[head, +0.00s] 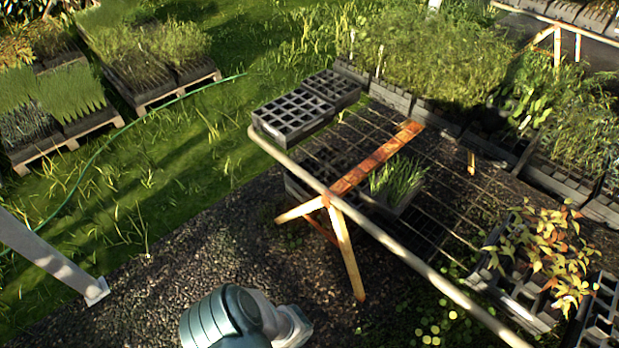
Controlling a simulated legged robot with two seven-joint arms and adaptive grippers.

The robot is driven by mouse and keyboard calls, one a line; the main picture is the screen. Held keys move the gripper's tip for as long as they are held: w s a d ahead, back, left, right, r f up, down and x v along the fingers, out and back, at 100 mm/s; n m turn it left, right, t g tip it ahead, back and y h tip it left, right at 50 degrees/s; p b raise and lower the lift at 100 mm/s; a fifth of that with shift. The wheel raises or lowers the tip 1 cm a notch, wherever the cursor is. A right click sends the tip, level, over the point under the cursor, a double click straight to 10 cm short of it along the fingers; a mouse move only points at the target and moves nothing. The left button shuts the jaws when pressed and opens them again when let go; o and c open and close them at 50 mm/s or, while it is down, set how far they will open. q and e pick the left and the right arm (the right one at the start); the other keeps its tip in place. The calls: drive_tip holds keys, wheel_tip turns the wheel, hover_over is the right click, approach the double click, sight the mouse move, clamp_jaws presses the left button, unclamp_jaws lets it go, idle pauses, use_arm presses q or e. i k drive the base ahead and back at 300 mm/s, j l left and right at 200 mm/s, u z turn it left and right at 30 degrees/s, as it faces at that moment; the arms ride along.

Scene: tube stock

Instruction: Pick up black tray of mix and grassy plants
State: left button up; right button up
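A small dark tray (408,207) with a tuft of upright grassy plants (397,178) sits on the wire-mesh bench (440,205), just right of its rusty orange crossbar. The plants hide much of the tray. Larger dark trays (395,97) with dense green mixed plants (430,55) stand along the bench's far side. I cannot tell which of these is the named tray. Neither gripper shows. A teal and grey rounded part, likely of my own arm, is at the bottom, apart from the bench.
Two empty black cell trays (293,117) sit at the bench's far left corner. A pale rail (400,243) edges the near side, above wooden trestle legs (346,255). A reddish-leaved plant (545,245) is at right. Dark gravel (200,255) lies open in front; a green hose (85,170) crosses the grass.

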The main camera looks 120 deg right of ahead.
sight(389, 192)
drive_tip(key=z, duration=4.5)
drive_tip(key=i+l+z, duration=0.1)
drive_tip(key=z, duration=0.3)
drive_tip(key=i, duration=0.05)
